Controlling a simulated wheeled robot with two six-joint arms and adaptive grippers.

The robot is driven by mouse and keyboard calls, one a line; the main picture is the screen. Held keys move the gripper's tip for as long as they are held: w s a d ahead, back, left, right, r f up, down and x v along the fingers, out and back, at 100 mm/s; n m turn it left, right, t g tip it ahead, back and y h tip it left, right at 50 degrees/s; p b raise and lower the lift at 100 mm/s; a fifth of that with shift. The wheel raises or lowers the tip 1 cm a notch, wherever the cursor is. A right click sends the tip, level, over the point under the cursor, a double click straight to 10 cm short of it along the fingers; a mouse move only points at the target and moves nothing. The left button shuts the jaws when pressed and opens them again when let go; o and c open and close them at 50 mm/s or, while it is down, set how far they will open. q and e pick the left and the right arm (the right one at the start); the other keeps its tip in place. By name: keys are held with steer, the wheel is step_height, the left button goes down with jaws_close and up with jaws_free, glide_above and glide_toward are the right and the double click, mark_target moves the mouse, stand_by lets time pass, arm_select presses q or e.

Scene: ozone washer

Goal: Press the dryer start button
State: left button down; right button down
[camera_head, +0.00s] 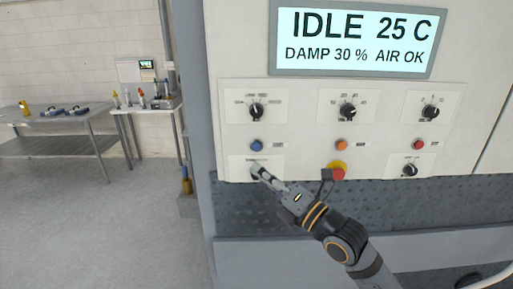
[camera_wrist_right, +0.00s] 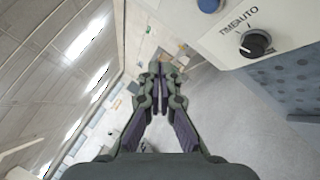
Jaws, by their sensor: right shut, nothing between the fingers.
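The control panel (camera_head: 311,104) carries a blue button (camera_head: 257,145), an orange button (camera_head: 341,145) and a red button (camera_head: 418,145) in one row. Their labels are too small to read, so I cannot tell which is the dryer start button. The display (camera_head: 355,42) reads "IDLE 25 C, DAMP 30 %, AIR OK". My right gripper (camera_head: 259,173) is shut and empty, in front of the lower left knob and just below the blue button. In the right wrist view the blue button (camera_wrist_right: 209,4) is at the top edge, right of the fingertips (camera_wrist_right: 158,69). My left gripper is out of view.
The knob marked TIME and AUTO (camera_wrist_right: 255,43) is close to my right gripper. A red mushroom button on yellow (camera_head: 337,171) and a lower right knob (camera_head: 409,170) sit further right. Dials line the upper row. Tables (camera_head: 60,119) with tools stand far left, with open floor before them.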

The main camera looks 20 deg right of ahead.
mark_target(257, 146)
steer(key=shift+w, duration=0.1)
steer(key=w+b, duration=0.1)
steer(key=w, duration=0.1)
steer(key=w+d+b, duration=0.1)
steer(key=w+b, duration=0.1)
steer(key=w, duration=0.1)
steer(key=w+d+b, duration=0.1)
steer(key=w, duration=0.2)
steer(key=shift+w+d, duration=0.2)
steer(key=shift+b, duration=0.3)
stand_by(0.9)
steer(key=shift+w+d+f+b, duration=0.1)
steer(key=shift+w+b, duration=0.15)
steer(key=shift+b, duration=0.4)
steer(key=shift+w, duration=0.15)
